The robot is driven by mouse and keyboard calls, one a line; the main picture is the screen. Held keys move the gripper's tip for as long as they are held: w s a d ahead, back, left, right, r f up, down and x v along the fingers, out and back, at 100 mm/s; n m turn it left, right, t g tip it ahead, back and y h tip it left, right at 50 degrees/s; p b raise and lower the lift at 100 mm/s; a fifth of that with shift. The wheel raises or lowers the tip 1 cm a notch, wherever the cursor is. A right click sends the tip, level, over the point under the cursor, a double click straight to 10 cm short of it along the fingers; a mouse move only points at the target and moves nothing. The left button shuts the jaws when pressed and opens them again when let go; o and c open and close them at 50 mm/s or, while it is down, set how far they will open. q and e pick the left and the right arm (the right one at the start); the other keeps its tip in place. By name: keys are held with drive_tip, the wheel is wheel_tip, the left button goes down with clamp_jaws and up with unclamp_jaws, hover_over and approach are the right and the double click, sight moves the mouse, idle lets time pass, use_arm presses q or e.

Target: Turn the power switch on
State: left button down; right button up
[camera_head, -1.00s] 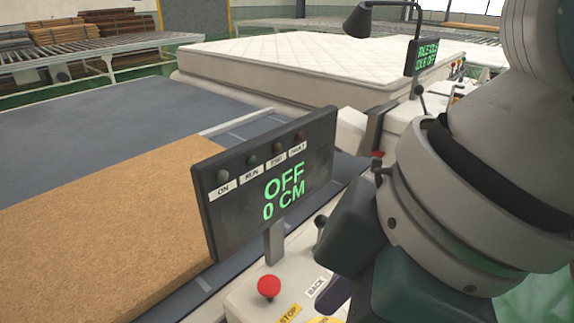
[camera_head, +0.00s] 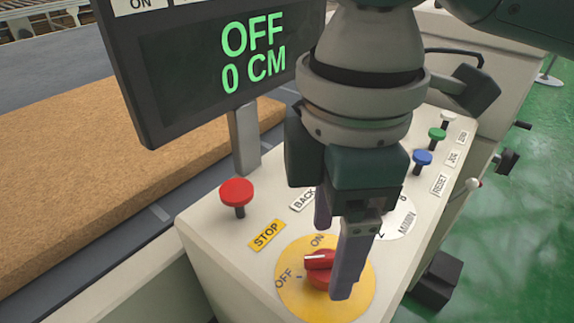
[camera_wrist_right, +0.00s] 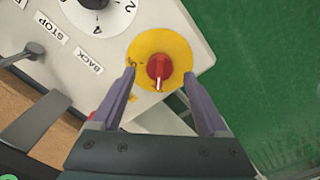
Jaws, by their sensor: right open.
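The power switch is a red rotary knob (camera_head: 320,262) on a yellow disc (camera_head: 300,303) marked OFF and ON, on top of the white console. A white line marks one end of the knob. The display (camera_head: 200,75) above reads OFF and 0 CM. My right gripper (camera_head: 336,240) points down over the disc, open and empty; one finger partly hides the knob. In the right wrist view, the knob (camera_wrist_right: 159,67) shows between and just beyond the open fingertips (camera_wrist_right: 159,75); contact is not visible. My left gripper is not in view.
A red STOP button (camera_head: 237,192) stands left of the disc. Blue (camera_head: 423,158) and green (camera_head: 437,134) buttons are at the right. A white numbered dial (camera_head: 400,217) lies behind my gripper. A brown slab (camera_head: 75,180) lies left of the console; green floor (camera_head: 510,230) is at the right.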

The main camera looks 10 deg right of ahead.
sight(326, 265)
drive_tip(key=shift+f, duration=1.45)
clamp_jaws()
